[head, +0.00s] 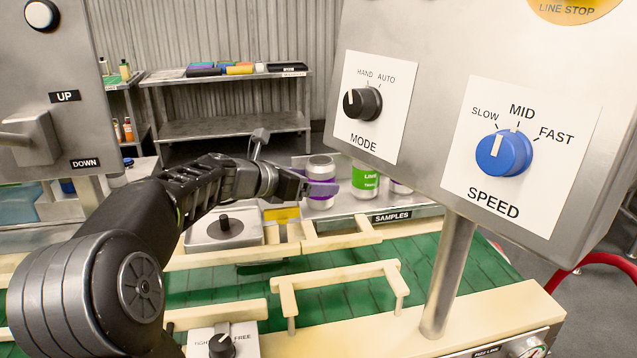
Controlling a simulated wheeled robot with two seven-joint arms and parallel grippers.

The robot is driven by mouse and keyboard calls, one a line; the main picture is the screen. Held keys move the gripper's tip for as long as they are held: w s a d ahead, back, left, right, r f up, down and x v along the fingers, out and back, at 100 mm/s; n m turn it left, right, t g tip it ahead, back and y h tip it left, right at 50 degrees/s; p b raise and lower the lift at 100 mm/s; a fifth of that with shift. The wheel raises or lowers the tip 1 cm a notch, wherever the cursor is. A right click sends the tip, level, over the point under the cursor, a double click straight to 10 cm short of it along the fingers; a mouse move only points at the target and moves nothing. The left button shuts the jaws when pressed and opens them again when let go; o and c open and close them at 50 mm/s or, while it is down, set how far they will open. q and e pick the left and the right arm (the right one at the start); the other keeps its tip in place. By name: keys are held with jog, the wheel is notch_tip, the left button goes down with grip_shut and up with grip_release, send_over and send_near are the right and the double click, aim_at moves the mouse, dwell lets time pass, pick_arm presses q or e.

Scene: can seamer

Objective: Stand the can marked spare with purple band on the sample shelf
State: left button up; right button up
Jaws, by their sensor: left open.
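A silver can with a purple band (320,170) stands upright at the back, at the left end of the shelf labelled SAMPLES (393,217). Any word on its band is too small to read. A can with a green label (365,181) stands to its right. Part of another can with a purple band (400,188) shows farther right, mostly hidden by the control panel. My left gripper (303,187) is open at the left side of the first purple-banded can, overlapping its edge in this view. I cannot tell whether they touch. My right gripper is out of view.
A large control panel (430,120) with MODE and SPEED knobs fills the upper right, on a metal post (447,280). A green conveyor (350,290) with cream rails and a raised guide (340,275) runs across the front.

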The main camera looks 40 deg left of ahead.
aim_at(310, 181)
pick_arm(q)
jog(key=v, duration=0.5)
dwell(0.6)
